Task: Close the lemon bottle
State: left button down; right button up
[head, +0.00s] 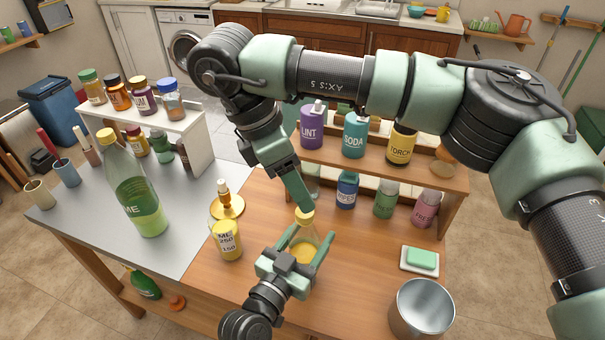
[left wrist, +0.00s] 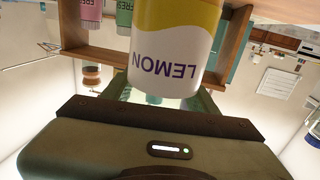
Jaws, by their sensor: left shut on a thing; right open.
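The lemon bottle (head: 303,252), with yellow contents, is between the fingers of my left gripper (head: 308,238), which is shut on it. In the left wrist view its white and yellow LEMON label (left wrist: 175,55) shows upside down. A yellow cap (head: 304,216) is at the bottle's top. My right gripper (head: 301,203) comes down from above and its fingertips are right at the cap. It is open; its arm hides part of its far side. I cannot tell whether the cap is fully seated.
A wooden shelf (head: 450,181) with several bottles stands behind. A soap dish (head: 419,269) and a metal pot (head: 422,308) are at the right. A large green bottle (head: 136,190) and a yellow-filled jar (head: 228,241) stand at the left.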

jog(key=n, duration=0.7)
jog(key=shift+d+r+y, duration=0.15)
jog(key=shift+y, duration=0.15)
jog(key=n, duration=0.5)
jog(key=shift+r, duration=0.1)
jog(key=n+y, duration=0.1)
jog(key=n, duration=0.3)
jog(key=shift+d+r+n, duration=0.1)
jog(key=shift+r+n, duration=0.05)
jog(key=shift+n, duration=0.25)
jog(key=n, duration=0.7)
jog(key=shift+d+r+y, duration=0.1)
jog(key=shift+r+y, duration=0.1)
jog(key=shift+y, duration=0.1)
jog(key=n, duration=0.7)
jog(key=shift+d+r+y, duration=0.1)
jog(key=shift+r+y, duration=0.15)
jog(key=shift+y, duration=0.05)
jog(key=n, duration=0.5)
jog(key=shift+r, duration=0.2)
jog(key=n, duration=0.4)
jog(key=shift+d+r+y, duration=0.15)
jog(key=shift+y, duration=0.25)
jog(key=n, duration=0.6)
jog(key=shift+r+n+y, duration=0.3)
jog(key=shift+n, duration=0.1)
